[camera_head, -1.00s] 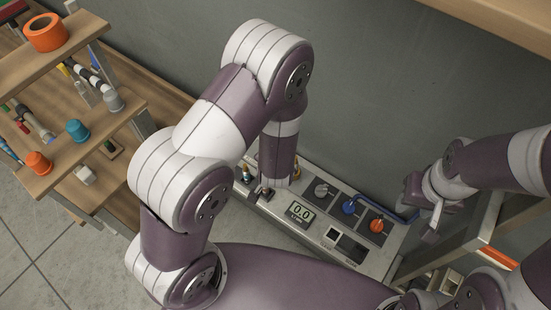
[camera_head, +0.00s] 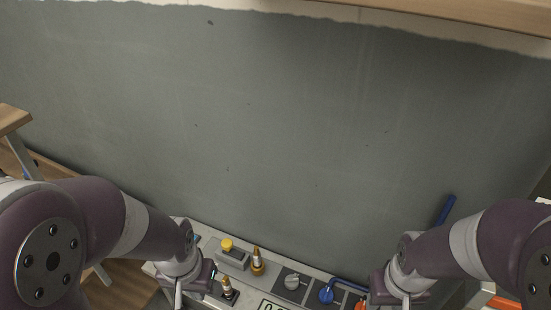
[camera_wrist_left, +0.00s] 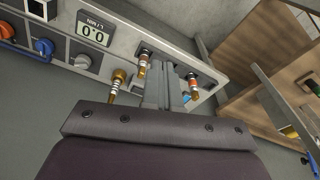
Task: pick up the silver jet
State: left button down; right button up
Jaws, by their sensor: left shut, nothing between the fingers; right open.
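I cannot make out a silver jet in any view now. My left gripper (camera_head: 186,291) is low at the left end of the bench console in the head view; its fingers are shut and empty in the left wrist view (camera_wrist_left: 165,80). Those fingers are among several brass fittings with coloured bands, including one at the left (camera_wrist_left: 118,86) and one with a red band at the right (camera_wrist_left: 193,84). Two brass fittings show in the head view, a taller one (camera_head: 258,261) and a lower one (camera_head: 228,290). My right gripper (camera_head: 405,300) is open at the console's right end, partly cut off.
The console carries a grey knob (camera_head: 292,282), a blue knob (camera_head: 326,295) and a display (camera_wrist_left: 94,29). A yellow-topped piece (camera_head: 228,246) stands near the brass fittings. A grey wall (camera_head: 270,120) rises behind. A wooden shelf (camera_wrist_left: 225,80) stands at the right in the wrist view.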

aim_at(257, 258)
jog(key=k+j+z, duration=0.15)
jog(key=j, duration=0.2)
jog(key=j+z, duration=0.2)
jog(key=j, duration=0.2)
jog(key=k+j+z, duration=0.15)
jog(key=j, duration=0.15)
jog(key=k+j+z, duration=0.2)
jog(key=j, duration=0.15)
jog(key=i, duration=0.05)
